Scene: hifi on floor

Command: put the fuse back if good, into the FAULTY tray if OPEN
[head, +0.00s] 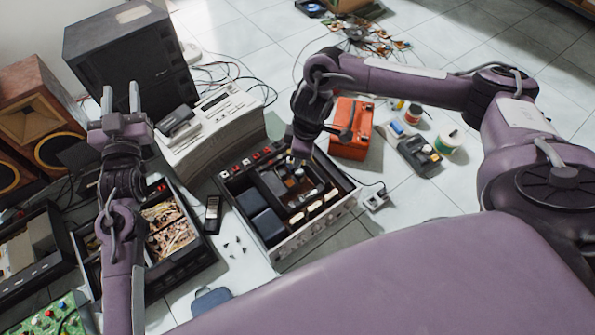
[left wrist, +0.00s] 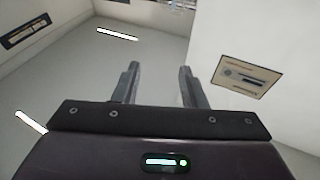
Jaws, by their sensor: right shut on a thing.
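My right gripper (head: 299,152) points down over the back of an open hi-fi chassis (head: 284,247), near its rear edge. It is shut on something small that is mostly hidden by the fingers. I cannot make out a fuse clearly. My left gripper (head: 121,101) is raised at the left, fingers pointing up, open and empty. Its two parted fingers also show in the left wrist view (left wrist: 158,85). I cannot pick out a tray marked FAULTY.
A second open chassis (head: 207,262) stands left of the first. A dark handheld device (head: 212,214) and small loose parts (head: 234,246) lie between them.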

